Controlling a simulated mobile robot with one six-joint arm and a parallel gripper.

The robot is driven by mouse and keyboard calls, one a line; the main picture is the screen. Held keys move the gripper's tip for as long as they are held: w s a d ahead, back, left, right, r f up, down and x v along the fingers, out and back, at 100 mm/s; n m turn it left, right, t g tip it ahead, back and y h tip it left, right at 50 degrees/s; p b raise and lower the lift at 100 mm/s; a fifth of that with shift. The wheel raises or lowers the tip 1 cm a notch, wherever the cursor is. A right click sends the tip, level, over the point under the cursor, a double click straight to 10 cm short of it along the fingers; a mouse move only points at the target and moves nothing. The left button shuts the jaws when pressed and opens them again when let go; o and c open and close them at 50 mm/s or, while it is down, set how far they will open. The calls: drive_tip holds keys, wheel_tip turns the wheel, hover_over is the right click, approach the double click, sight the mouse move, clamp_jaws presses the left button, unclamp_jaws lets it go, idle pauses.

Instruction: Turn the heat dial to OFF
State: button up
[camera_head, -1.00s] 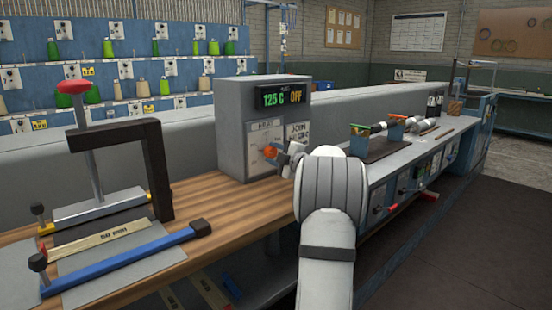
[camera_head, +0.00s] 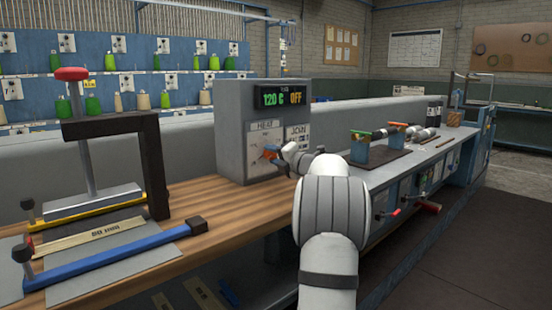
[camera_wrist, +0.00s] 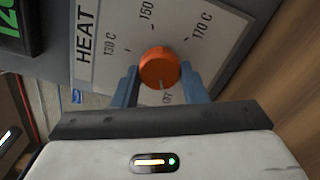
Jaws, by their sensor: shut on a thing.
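The orange heat dial (camera_head: 269,153) sits on the front of the grey control box (camera_head: 229,132). In the wrist view the dial (camera_wrist: 158,65) is large on the white HEAT plate (camera_wrist: 113,28), marked 130 C, 150, 170 C and OFF. The white line on the dial points down toward the OFF mark (camera_wrist: 167,98). My gripper (camera_wrist: 161,80) has one blue-grey finger on each side of the dial and is shut on it. In the head view my gripper (camera_head: 277,157) is at the dial and partly covers it. The display (camera_head: 283,97) reads 120 C in green and OFF in orange.
A JOIN plate (camera_head: 298,133) is right of the dial. A clamp-like press with a red knob (camera_head: 72,74) and a blue bar (camera_head: 110,254) stand left on the wooden bench (camera_head: 215,198). Dark floor lies clear at the right.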

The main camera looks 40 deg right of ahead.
drive_tip(key=shift+s+d+r, duration=0.1)
drive_tip(key=shift+d+r, duration=0.1)
idle(0.4)
drive_tip(key=o, duration=0.7)
drive_tip(key=shift+o, duration=1.4)
drive_tip(key=shift+a+f, duration=0.1)
drive_tip(key=s+p, duration=0.1)
drive_tip(key=s, duration=0.6)
drive_tip(key=shift+s+d, duration=0.3)
drive_tip(key=shift+s, duration=0.1)
